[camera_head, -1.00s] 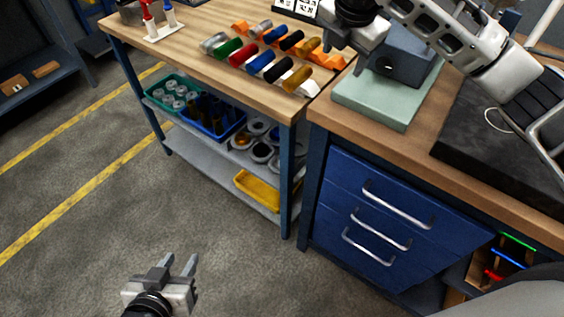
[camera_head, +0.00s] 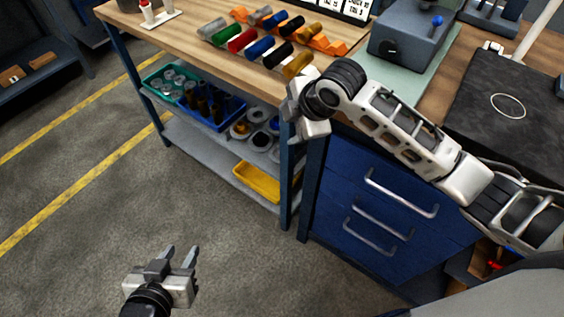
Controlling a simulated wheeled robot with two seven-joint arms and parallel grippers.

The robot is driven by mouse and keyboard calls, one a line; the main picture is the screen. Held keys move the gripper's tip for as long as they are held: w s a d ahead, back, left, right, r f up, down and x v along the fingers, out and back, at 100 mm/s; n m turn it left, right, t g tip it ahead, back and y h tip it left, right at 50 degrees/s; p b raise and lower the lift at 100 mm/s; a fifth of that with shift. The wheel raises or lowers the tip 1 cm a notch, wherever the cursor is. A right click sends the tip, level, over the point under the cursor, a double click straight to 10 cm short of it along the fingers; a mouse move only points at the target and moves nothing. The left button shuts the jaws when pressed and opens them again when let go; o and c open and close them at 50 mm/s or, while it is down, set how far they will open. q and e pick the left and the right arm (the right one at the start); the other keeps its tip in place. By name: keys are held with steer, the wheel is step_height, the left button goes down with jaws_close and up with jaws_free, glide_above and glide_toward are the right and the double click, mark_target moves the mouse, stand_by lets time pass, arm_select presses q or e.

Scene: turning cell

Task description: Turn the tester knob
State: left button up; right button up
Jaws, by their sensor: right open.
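The tester is a blue-grey box (camera_head: 405,45) standing on a pale green mat (camera_head: 408,84) on the wooden bench. A small blue knob (camera_head: 437,20) shows on its upper right side. My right gripper (camera_head: 296,125) is open and empty, in front of the bench edge, to the lower left of the tester and apart from it. Its fingers are partly hidden by the wrist's angle. My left gripper (camera_head: 181,252) is open and empty, low over the floor and far from the tester.
Several coloured cylinders, one of them green (camera_head: 224,36), lie in orange holders on the left bench. A black slab (camera_head: 510,120) lies right of the tester. Blue drawers (camera_head: 375,205) with metal handles are below. The floor at left is clear.

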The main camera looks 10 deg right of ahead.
steer(key=s+a+f+m+t+y+b, duration=0.1)
steer(key=s+a+f+m+y, duration=0.1)
steer(key=s+f+m, duration=0.3)
steer(key=shift+s+a+f, duration=0.15)
steer(key=shift+a+f, duration=0.5)
steer(key=shift+f, duration=0.25)
